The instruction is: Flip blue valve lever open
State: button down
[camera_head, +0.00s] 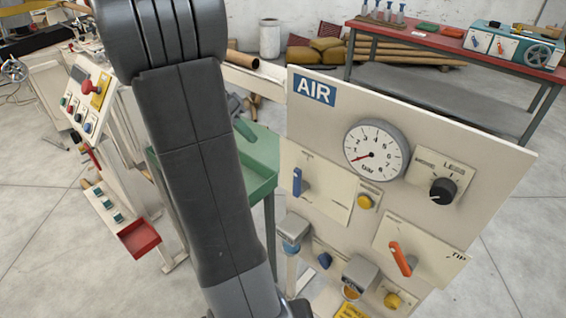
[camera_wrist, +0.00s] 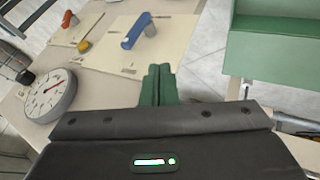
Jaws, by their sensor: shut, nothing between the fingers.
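The blue valve lever (camera_head: 297,181) is on the left part of the panel in the head view, its handle standing roughly upright along its pale plate. The lever (camera_wrist: 136,31) also shows in the wrist view, beyond the fingertips and a little left of them. My gripper (camera_wrist: 158,72) has its two green fingers together and empty. A clear gap in the picture separates the fingertips from the lever. In the head view my dark arm covers much of the area left of the panel and largely hides the gripper.
The panel carries a pressure gauge (camera_head: 376,150), a black knob (camera_head: 443,191), an orange lever (camera_head: 400,259) and a yellow button (camera_head: 365,201) near the blue lever. A green tray (camera_wrist: 272,58) stands right of the fingers in the wrist view. A red-topped bench (camera_head: 450,45) stands behind.

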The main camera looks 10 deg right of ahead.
aim_at(296, 172)
jog(key=s+d+f+p, duration=0.1)
jog(key=s+d+f, duration=0.3)
jog(key=d+f, duration=0.4)
jog(key=shift+s+d+p, duration=0.2)
jog(key=shift+s+p, duration=0.1)
jog(key=shift+s+d+r+t+y+b, duration=0.1)
jog(key=shift+s+d+t+y+b, duration=0.25)
jog(key=shift+b, duration=0.7)
jog(key=s+t+y+b, duration=0.1)
jog(key=b, duration=0.1)
jog(key=s+d+m+t+y+b, duration=0.1)
jog(key=b, duration=0.1)
jog(key=shift+d+t, duration=0.25)
jog(key=s+d+f+m+t+y+b, duration=0.2)
jog(key=s+d+f+t+y+b, duration=0.3)
jog(key=t+b, duration=0.4)
jog(key=s+y+b, duration=0.1)
jog(key=b, duration=0.5)
jog(key=shift+s+m+t+y, duration=0.3)
jog(key=shift+t+y, duration=0.05)
jog(key=shift+t, duration=0.05)
jog(key=shift+s+f+b, duration=0.15)
jog(key=shift+f+b, duration=0.2)
jog(key=shift+b, duration=0.25)
